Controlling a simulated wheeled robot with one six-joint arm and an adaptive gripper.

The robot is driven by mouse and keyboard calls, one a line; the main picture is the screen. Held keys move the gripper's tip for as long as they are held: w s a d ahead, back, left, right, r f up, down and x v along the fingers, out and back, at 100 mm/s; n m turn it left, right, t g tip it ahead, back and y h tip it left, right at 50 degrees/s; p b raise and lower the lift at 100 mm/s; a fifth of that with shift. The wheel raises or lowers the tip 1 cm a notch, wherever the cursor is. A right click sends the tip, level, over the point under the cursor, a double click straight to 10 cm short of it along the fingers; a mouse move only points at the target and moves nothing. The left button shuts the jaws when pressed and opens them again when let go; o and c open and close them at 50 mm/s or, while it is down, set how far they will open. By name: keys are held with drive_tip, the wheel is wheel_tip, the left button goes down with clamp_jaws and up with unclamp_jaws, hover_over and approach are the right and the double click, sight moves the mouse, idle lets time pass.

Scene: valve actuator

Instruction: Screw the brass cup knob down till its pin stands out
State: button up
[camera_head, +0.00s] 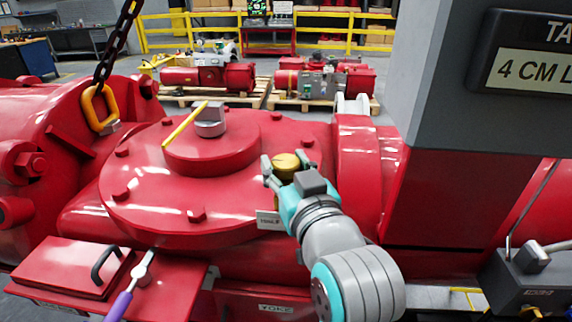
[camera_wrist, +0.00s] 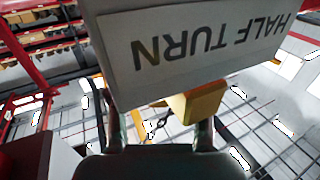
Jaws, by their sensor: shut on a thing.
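The brass cup knob (camera_head: 286,162) stands on the red housing, right of the round red cover, in the head view. My gripper (camera_head: 287,171) reaches it from the front right, with one finger on each side, and is shut on it. I cannot make out a pin standing out of the knob's top. In the wrist view my gripper's dark fingers (camera_wrist: 160,130) show low in the picture. A yellow-orange block shape (camera_wrist: 197,102) shows there near the right finger, partly covered by a plate; I cannot tell if it is the knob.
A white "HALF TURN" plate (camera_wrist: 200,50), upside down, fills the top of the wrist view. The round red cover (camera_head: 145,200) carries a grey stub with a yellow bar (camera_head: 185,124). A grey and red column (camera_head: 450,130) rises at right. A chain with a yellow link (camera_head: 101,108) hangs at left.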

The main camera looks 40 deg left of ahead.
sight(286, 160)
drive_tip(key=m+t+h, duration=0.3)
drive_tip(key=t+h, duration=0.1)
drive_tip(key=shift+s+a+m, duration=0.1)
drive_tip(key=shift+a+m, duration=0.05)
drive_tip(key=shift+m, duration=0.15)
drive_tip(key=shift+m+t+h, duration=1.2)
drive_tip(key=shift+m+h, duration=0.1)
drive_tip(key=shift+h, duration=0.7)
drive_tip(key=o, duration=1.2)
wheel_tip(286, 160, up, 10)
drive_tip(key=shift+f, duration=0.1)
